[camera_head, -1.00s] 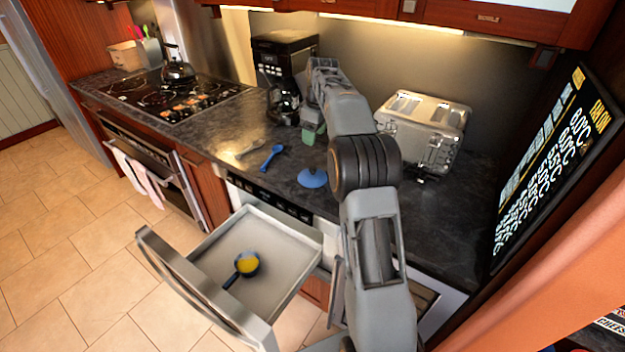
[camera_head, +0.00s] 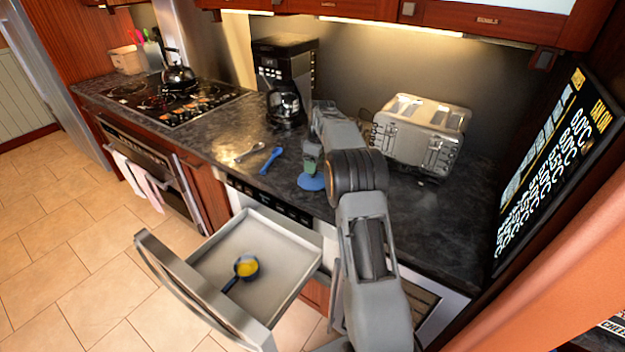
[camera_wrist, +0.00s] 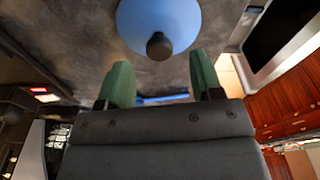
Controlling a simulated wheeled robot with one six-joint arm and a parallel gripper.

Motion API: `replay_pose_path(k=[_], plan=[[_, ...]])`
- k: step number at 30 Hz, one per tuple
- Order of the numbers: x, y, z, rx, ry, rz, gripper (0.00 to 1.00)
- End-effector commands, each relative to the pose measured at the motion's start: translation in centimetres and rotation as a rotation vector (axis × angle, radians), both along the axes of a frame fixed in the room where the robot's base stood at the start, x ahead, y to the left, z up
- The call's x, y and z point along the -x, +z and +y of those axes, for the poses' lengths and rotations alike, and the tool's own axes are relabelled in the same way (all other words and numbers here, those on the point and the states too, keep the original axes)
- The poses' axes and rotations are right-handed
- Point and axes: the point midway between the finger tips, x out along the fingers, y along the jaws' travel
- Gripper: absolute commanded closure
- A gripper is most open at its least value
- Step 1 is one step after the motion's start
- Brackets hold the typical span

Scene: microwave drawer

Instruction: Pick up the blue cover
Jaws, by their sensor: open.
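The blue cover (camera_head: 311,183) is a round disc lying on the dark countertop, partly hidden behind my gripper in the head view. In the wrist view the blue cover (camera_wrist: 176,22) shows a dark round knob at its middle, just beyond my fingertips. My gripper (camera_head: 311,165) is over the counter at the cover, its green fingers pointing down. In the wrist view my gripper (camera_wrist: 158,80) has its two green fingers apart with nothing between them. I cannot tell the exact height of the fingertips above the cover.
A blue spoon (camera_head: 271,160) and a metal spoon (camera_head: 248,153) lie left of the cover. A toaster (camera_head: 420,135) stands to the right, a coffee maker (camera_head: 285,80) behind. The open drawer (camera_head: 290,240) below holds a small dark pan with yellow contents (camera_head: 246,267).

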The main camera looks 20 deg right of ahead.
Motion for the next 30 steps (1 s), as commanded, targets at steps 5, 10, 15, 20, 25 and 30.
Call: replay_pose_path(k=[5, 10, 15, 20, 25, 30], plan=[[-0.2, -2.4, 0.2, -0.001, 0.0, 0.004, 0.4], [-0.4, -4.1, 0.3, -0.001, 0.0, 0.003, 0.4], [-0.4, -4.5, 0.4, 0.0, 0.0, 0.001, 0.4], [-0.4, -4.5, 0.4, 0.0, 0.0, 0.001, 0.42], [-0.4, -4.5, 0.3, 0.0, 0.0, 0.001, 0.58], [-0.4, -4.5, 0.3, 0.0, 0.0, 0.001, 0.74]])
